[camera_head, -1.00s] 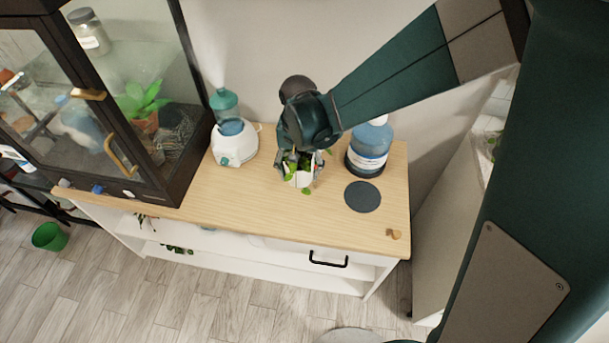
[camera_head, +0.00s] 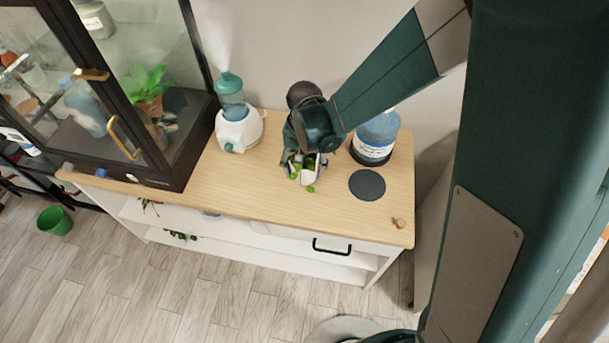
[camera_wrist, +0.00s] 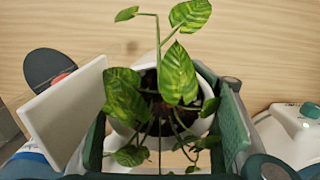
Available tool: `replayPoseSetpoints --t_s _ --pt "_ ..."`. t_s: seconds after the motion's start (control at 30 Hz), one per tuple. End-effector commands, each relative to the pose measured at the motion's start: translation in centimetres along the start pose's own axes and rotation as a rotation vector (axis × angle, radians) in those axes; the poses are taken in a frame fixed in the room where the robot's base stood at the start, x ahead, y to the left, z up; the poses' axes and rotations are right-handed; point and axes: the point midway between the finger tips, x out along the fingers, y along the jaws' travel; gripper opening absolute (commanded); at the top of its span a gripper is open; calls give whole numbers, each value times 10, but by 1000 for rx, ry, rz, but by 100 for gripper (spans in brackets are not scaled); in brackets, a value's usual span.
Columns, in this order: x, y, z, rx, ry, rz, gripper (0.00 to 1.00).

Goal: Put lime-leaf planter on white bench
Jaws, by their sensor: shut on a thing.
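The lime-leaf planter is a small white pot (camera_head: 309,176) with dark soil and trailing green leaves with yellow-lime markings. In the wrist view its plant (camera_wrist: 178,75) fills the middle, between the two finger pads. My gripper (camera_head: 304,164) is shut on the pot and points down over the white bench. The bench has a pale wooden top (camera_head: 235,190) and white open shelves below. The planter is over the middle-right of this top. I cannot tell whether its base touches the wood. My gripper (camera_wrist: 155,115) hides part of the pot.
A white humidifier (camera_head: 238,130) with a teal tank stands left of the planter. A blue bottle (camera_head: 375,138) and a dark round disc (camera_head: 367,185) are to the right. A small brown object (camera_head: 398,222) lies near the right front corner. A glass cabinet (camera_head: 130,110) covers the left end.

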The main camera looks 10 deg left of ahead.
Motion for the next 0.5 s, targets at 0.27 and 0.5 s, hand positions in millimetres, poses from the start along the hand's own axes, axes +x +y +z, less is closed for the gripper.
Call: replayPoseSetpoints --t_s 0.27,0.5 --pt "0 0 0 0 0 0 32" --pt "16 0 0 0 0 0 32"
